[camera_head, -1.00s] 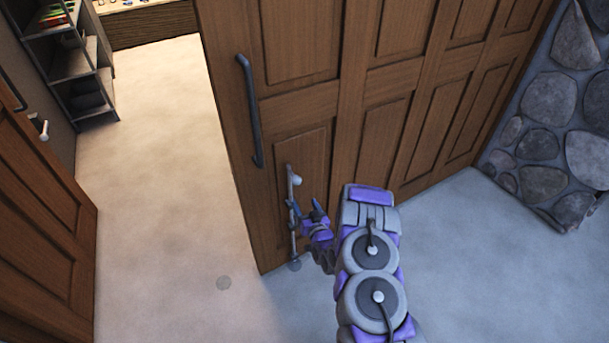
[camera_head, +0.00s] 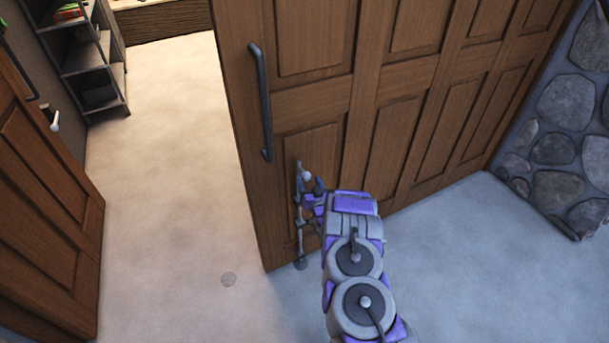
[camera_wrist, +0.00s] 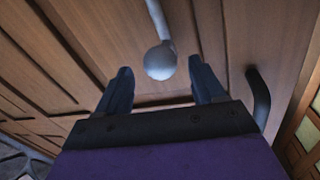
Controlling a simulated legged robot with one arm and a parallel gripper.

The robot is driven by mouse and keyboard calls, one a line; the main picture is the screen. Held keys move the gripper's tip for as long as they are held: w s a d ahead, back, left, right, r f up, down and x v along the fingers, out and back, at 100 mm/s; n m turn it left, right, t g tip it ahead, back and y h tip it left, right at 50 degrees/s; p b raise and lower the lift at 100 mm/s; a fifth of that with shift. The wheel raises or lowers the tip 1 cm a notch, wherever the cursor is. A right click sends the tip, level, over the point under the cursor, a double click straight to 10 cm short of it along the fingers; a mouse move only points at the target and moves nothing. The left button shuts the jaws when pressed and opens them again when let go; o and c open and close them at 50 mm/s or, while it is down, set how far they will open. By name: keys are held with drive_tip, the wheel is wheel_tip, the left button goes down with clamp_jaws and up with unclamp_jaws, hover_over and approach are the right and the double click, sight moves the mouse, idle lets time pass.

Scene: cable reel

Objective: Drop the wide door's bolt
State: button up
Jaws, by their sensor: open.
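The wide door (camera_head: 400,110) is a brown panelled door standing ajar at the centre and right of the head view. Its bolt (camera_head: 299,215) is a thin grey upright rod low near the door's free edge, with a pale round knob (camera_head: 306,175) at its top. My gripper (camera_head: 312,187) is at the bolt's upper part, just below the knob in the picture. In the wrist view the knob (camera_wrist: 160,61) shows between the two open fingers of my gripper (camera_wrist: 160,66), with a gap on each side. The fingers partly hide the rod in the head view.
A long dark pull handle (camera_head: 261,100) is above the bolt. A stone wall (camera_head: 560,130) is at right.

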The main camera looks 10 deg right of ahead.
sight(304, 171)
drive_tip(key=shift+w+a+b, duration=0.2)
drive_tip(key=shift+w+b, duration=0.15)
drive_tip(key=shift+w, duration=1.15)
drive_tip(key=shift+w+a+b, duration=0.2)
drive_tip(key=shift+w+b, duration=0.1)
drive_tip(key=shift+w, duration=1.2)
clamp_jaws()
